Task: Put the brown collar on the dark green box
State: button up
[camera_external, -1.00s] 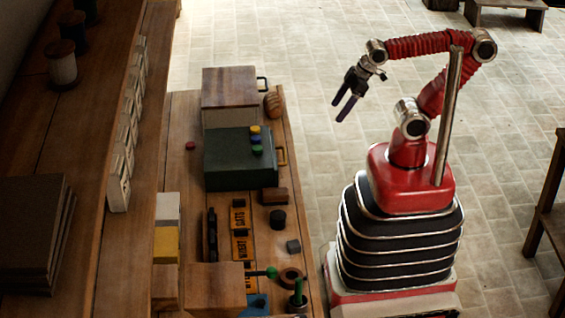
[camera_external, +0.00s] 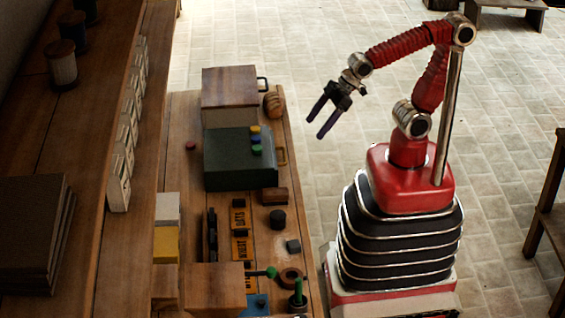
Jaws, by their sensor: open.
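The brown collar (camera_external: 291,276) is a ring with a dark hole, lying on the bench near its front right edge. The dark green box (camera_external: 225,177) stands farther back on the bench, with a brass-coloured handle on its right side. Small blue, yellow and green round pieces (camera_external: 256,140) lie on its lid. My gripper (camera_external: 316,124) is open and empty, raised to the right of the dark green box and far from the collar.
A green-topped peg (camera_external: 298,294) stands just in front of the collar, and a green-knobbed lever (camera_external: 269,272) is to its left. A grey block (camera_external: 293,246) and a dark cylinder (camera_external: 277,219) lie behind it. A brown-lidded box (camera_external: 229,86) stands behind the green box.

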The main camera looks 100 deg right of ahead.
jog(key=w+a+f+n+t+y, duration=0.1)
jog(key=w+a, duration=0.2)
jog(key=a, duration=0.3)
jog(key=w+a+f+n+y, duration=0.1)
jog(key=w+a+f, duration=0.1)
jog(key=w+a, duration=0.35)
jog(key=n+t+y, duration=0.2)
jog(key=n+y, duration=0.2)
jog(key=y, duration=0.1)
send_near(298, 270)
jog(key=v, duration=0.3)
jog(key=shift+w+a, duration=0.15)
jog(key=shift+a, duration=0.05)
jog(key=shift+x, duration=4.35)
